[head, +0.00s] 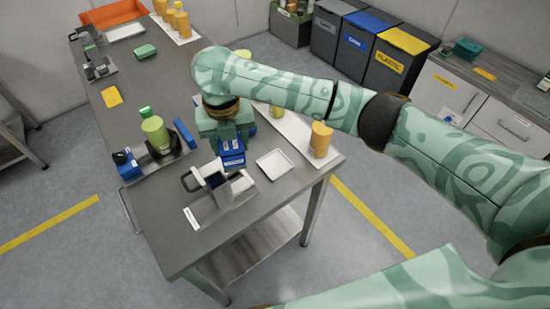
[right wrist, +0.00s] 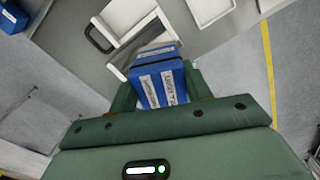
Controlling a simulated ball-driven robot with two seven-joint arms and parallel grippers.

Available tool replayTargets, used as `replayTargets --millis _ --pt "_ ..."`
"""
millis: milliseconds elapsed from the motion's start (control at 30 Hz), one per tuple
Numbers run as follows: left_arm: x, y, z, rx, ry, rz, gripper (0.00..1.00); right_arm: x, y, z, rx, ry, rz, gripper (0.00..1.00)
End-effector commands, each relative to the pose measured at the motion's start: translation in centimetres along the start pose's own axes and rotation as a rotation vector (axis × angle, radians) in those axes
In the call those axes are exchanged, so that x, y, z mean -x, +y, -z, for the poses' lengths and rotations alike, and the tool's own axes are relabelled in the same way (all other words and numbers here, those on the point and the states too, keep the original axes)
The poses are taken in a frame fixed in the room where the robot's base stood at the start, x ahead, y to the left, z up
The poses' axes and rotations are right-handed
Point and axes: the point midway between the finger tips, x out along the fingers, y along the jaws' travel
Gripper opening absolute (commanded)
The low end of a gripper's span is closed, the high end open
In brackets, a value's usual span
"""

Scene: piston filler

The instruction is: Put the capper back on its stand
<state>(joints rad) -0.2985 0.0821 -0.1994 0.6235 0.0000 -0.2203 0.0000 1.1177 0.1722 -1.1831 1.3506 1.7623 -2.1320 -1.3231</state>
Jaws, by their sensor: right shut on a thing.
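The capper, a blue block with white labels (head: 232,158), is in my right gripper (head: 229,140). In the right wrist view the blue capper (right wrist: 160,82) sits between the green fingers. The stand appears to be the grey metal bracket on a flat base (head: 222,203) near the table's front end, with a black loop handle at its left. In the head view the capper is just behind and above the stand's upright part. Whether they touch cannot be told. My left gripper is not in view.
A white tray (head: 275,163) lies right of the stand. A green bottle (head: 155,132) stands in a dark fixture to the left, with a blue block (head: 126,163) beside it. An orange-yellow container (head: 320,140) stands on a pale strip at the right edge.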

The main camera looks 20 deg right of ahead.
Motion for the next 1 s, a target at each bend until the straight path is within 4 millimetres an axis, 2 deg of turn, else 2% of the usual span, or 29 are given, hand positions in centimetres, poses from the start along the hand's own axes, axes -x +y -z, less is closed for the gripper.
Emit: replayTargets --millis 233,400,667,800,900,1000 --pt "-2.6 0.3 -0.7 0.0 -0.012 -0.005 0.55 -3.8 -6.6 -2.9 -0.006 0.003 0.003 0.17" --pt "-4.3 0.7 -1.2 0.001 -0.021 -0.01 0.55 -6.7 -9.1 -4.0 -0.003 0.004 0.0 0.17" --pt "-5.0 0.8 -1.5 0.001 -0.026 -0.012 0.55 -8.1 -10.5 -4.7 -0.003 0.001 0.0 0.17" --pt "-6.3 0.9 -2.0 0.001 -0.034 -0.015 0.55 -10.3 -11.8 -5.2 -0.004 0.003 0.001 0.17" --pt "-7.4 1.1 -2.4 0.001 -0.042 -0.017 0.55 -12.4 -11.6 -5.1 -0.002 0.004 0.0 0.17" --pt "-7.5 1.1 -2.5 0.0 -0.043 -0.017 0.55 -12.7 -11.6 -5.2 -0.002 0.0 0.0 0.17"
